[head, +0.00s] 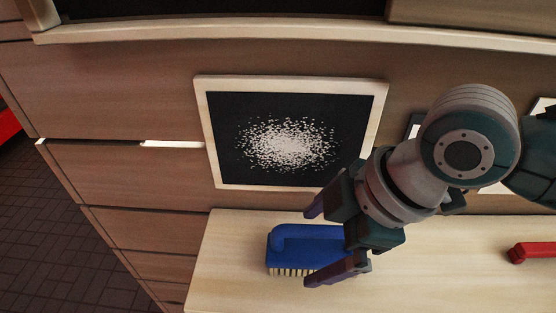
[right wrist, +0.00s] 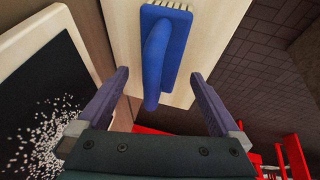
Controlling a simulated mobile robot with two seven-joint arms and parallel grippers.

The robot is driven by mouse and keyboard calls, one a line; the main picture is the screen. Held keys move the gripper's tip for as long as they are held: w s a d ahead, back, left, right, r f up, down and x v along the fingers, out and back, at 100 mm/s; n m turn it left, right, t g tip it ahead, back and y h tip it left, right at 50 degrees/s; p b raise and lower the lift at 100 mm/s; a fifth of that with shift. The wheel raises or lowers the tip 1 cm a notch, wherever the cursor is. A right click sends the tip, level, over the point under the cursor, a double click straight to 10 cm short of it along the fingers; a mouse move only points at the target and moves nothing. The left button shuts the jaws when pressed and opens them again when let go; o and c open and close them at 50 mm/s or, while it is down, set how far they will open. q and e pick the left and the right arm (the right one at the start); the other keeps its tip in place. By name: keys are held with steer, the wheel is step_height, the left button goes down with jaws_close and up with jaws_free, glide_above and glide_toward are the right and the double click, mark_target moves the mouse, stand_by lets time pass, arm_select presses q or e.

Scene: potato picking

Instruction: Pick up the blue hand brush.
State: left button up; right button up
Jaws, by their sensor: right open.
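The blue hand brush (head: 300,243) lies on the pale wooden shelf, with its curved handle up and its pale bristles at the front edge. My right gripper (head: 322,245) is open over the right part of the brush and hides its right end in the head view. One finger is behind the brush and one in front of it in that view. In the right wrist view the brush (right wrist: 165,55) shows ahead, between the lines of the two open fingers (right wrist: 160,88). The jaws are empty. My left gripper is not in view.
A framed black panel (head: 203,115) with scattered white grains is behind the shelf. A red-handled object (head: 530,252) lies at the right of the pale shelf (head: 440,285). The shelf between it and the brush is mostly clear. Dark tiled floor (head: 50,220) lies at left.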

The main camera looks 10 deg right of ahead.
mark_target(310, 247)
steer(key=x, duration=0.2)
steer(key=shift+w+a+f, duration=0.1)
steer(key=shift+a+f, duration=0.1)
steer(key=shift+f, duration=0.15)
steer(key=c, duration=1.5)
